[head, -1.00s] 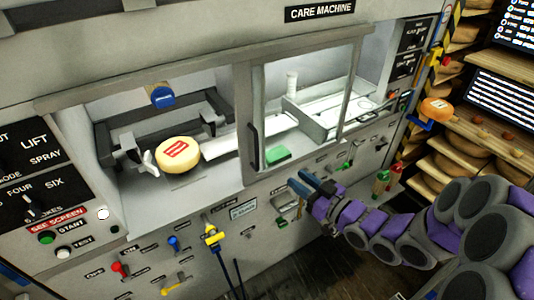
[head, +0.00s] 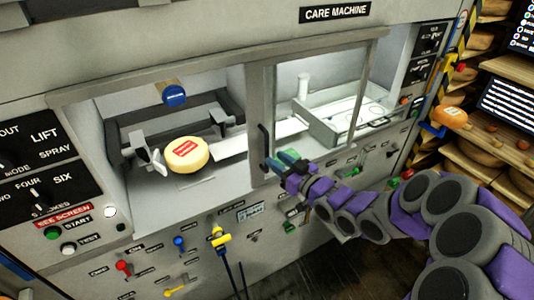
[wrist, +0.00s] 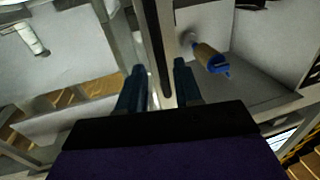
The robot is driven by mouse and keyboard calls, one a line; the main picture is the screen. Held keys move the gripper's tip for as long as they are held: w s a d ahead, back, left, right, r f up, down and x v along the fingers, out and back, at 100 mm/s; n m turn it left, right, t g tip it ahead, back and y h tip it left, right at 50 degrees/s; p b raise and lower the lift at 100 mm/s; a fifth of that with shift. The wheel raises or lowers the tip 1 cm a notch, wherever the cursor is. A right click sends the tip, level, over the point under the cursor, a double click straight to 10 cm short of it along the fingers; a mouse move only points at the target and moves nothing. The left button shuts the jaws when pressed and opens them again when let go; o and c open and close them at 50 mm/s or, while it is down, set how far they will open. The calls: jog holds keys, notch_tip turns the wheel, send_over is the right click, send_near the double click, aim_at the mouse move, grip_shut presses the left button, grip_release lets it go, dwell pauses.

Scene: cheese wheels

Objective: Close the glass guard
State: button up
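The glass guard (head: 318,100) is a framed clear panel on the care machine. It stands over the right half of the opening, leaving the left half uncovered. Its dark vertical handle (head: 263,146) is on the panel's left edge. My gripper (head: 282,160) is just right of the handle's lower end, in front of the panel. In the wrist view my gripper's two blue fingers (wrist: 159,82) are apart, and the dark handle bar (wrist: 158,50) shows in line with the gap between them. I cannot tell whether they touch it.
A yellow cheese wheel (head: 186,155) with a red label sits inside the uncovered left half, below a blue-ended cylinder (head: 173,95). Knobs and buttons (head: 52,233) are at left; a yellow lever (head: 217,235) stands out below the opening. Shelves of cheese (head: 480,165) are at right.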

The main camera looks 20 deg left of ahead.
aim_at(266, 170)
jog(key=shift+b+x, duration=0.3)
jog(key=shift+x, duration=2.5)
grip_shut()
